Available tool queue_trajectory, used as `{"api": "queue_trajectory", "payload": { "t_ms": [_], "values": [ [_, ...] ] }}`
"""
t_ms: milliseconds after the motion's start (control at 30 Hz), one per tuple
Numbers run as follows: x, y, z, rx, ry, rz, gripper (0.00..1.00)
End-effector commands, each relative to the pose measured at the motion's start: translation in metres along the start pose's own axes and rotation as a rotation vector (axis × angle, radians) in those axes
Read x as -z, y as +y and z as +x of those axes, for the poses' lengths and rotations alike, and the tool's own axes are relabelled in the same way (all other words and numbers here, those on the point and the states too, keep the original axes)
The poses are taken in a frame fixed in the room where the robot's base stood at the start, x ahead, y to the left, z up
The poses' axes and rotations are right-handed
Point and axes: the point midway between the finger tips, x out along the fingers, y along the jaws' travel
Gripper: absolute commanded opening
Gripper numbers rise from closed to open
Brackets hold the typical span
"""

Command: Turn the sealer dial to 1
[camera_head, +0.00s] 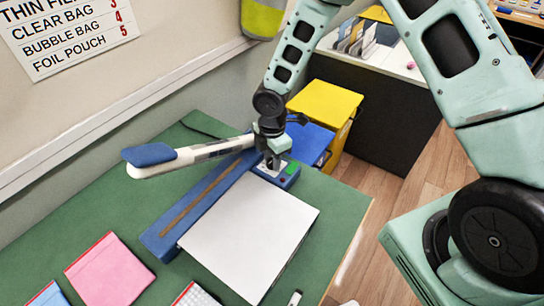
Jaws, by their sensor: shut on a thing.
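The sealer (205,196) is a long blue bar with a brown strip on the green table. Its white lever arm (200,153), with a blue handle pad, is raised over the bar. A blue box with a pale top plate (288,172) and a green spot sits at the bar's far right end. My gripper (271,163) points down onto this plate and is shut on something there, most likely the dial. The dial and its setting are hidden by the fingers.
A white board (249,237) lies beside the sealer. Pink (108,272) and blue pouches lie at the front left. A wall sign (66,34) lists bag types with numbers; its top is cut off. Yellow (327,104) and blue bins stand past the table's far edge.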

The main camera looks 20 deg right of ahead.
Motion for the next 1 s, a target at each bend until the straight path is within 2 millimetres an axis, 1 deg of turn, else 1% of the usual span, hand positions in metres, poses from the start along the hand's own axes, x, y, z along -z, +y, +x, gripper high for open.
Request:
{"api": "queue_trajectory", "payload": {
  "t_ms": [300, 333, 367, 400, 667, 767, 867, 1000],
  "values": [
    [-0.001, 0.001, -0.001, -0.002, -0.001, -0.003, 0.08],
    [-0.001, 0.001, -0.001, -0.002, -0.001, -0.003, 0.34],
    [-0.001, 0.001, -0.001, -0.002, -0.001, -0.003, 0.42],
    [-0.001, 0.001, -0.001, -0.002, -0.001, -0.003, 0.52],
    [0.0, 0.0, 0.0, -0.001, -0.001, -0.002, 0.52],
    [-0.001, 0.001, -0.004, -0.002, -0.001, -0.001, 0.52],
    [0.0, 0.001, -0.014, -0.004, 0.0, -0.001, 0.52],
    [-0.001, 0.001, -0.041, -0.005, -0.001, 0.001, 0.52]
  ]
}}
